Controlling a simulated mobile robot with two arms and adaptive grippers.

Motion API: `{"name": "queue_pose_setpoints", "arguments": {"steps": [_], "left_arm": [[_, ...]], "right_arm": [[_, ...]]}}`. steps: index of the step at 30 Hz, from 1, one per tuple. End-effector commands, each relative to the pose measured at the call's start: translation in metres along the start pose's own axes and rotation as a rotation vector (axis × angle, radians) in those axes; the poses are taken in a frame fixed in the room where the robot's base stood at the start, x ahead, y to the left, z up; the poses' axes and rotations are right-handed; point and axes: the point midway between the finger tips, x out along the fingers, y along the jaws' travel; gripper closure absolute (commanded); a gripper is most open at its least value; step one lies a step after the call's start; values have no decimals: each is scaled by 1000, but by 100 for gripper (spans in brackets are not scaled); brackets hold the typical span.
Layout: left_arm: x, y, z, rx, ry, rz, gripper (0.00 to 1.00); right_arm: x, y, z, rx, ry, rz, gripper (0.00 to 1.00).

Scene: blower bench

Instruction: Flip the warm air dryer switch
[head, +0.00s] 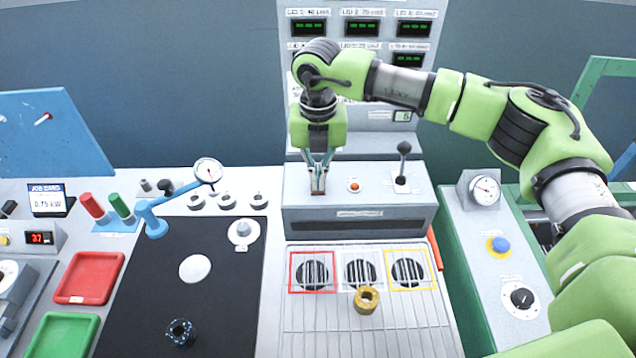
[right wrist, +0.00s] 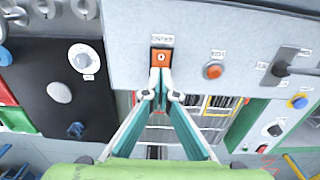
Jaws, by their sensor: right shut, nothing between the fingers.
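The warm air dryer is a grey box (head: 360,220) behind a wire rack. Its switch is an orange-red rocker (right wrist: 162,57) in a dark frame with a small label above it, on the top panel. My right gripper (head: 318,188) points down over the left part of this panel, shut and empty. In the right wrist view its fingertips (right wrist: 161,75) lie at the near edge of the rocker and cover part of it. I cannot tell whether they touch it. My left gripper is not in view.
A red button (head: 354,186) and an upright black-knobbed lever (head: 402,165) stand right of the switch. A wire rack (head: 320,325) in front has red, white and yellow frames and a brass ring (head: 366,300). A black mat (head: 225,320) lies at left.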

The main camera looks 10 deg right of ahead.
Motion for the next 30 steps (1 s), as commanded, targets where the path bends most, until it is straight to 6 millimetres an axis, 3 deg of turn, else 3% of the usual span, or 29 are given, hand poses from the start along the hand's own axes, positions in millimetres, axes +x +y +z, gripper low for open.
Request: {"name": "queue_pose_setpoints", "arguments": {"steps": [15, 30], "left_arm": [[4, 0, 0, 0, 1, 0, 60], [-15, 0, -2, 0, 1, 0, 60]], "right_arm": [[5, 0, 0, 0, 0, 0, 100], [-33, 0, 0, 0, -1, 0, 100]]}}
